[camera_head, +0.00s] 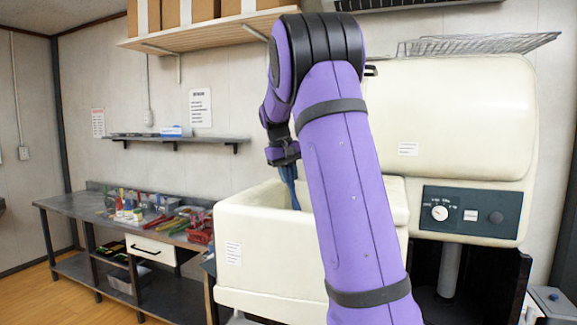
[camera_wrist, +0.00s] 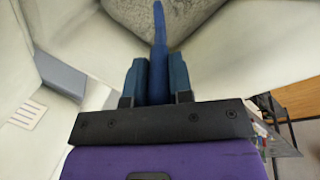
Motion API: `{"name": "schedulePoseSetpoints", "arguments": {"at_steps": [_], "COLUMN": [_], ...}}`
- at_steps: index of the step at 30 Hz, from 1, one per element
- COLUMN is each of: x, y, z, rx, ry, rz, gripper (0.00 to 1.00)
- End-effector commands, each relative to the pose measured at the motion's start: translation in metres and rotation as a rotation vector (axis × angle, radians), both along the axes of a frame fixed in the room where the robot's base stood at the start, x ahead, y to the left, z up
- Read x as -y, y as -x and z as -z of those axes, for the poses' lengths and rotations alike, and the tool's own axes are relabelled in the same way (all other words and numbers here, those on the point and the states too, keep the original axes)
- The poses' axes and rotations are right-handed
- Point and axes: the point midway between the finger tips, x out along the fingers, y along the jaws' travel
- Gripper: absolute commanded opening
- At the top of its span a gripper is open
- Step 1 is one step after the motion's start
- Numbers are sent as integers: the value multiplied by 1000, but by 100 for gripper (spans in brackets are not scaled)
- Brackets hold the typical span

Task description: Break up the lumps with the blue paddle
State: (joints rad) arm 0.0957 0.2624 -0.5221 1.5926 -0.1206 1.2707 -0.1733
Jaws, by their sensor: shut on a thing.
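My gripper (camera_wrist: 155,80) is shut on the blue paddle (camera_wrist: 159,25), whose handle sits between the two blue-grey fingers in the wrist view. In the head view the paddle (camera_head: 289,190) points down into the cream bin (camera_head: 255,208). In the wrist view a grey, grainy mass (camera_wrist: 190,12) lies in the bin beyond the fingers. Separate lumps cannot be made out. In the head view my arm hides part of the bin.
A cream machine (camera_head: 450,120) with a dark control panel (camera_head: 471,212) stands behind and right of the bin. A wire rack (camera_head: 478,44) lies on top of it. A cluttered workbench (camera_head: 100,203) stands at the left. A wooden shelf (camera_head: 205,36) with boxes hangs above.

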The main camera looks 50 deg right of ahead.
Motion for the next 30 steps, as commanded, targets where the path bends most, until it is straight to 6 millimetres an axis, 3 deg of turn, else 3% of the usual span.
{"name": "schedulePoseSetpoints", "arguments": {"at_steps": [21,30], "x": [0,0], "y": [0,0], "z": [74,94], "rx": [-1,-1], "ry": [-2,0], "rz": [0,0], "gripper": [0,0]}}
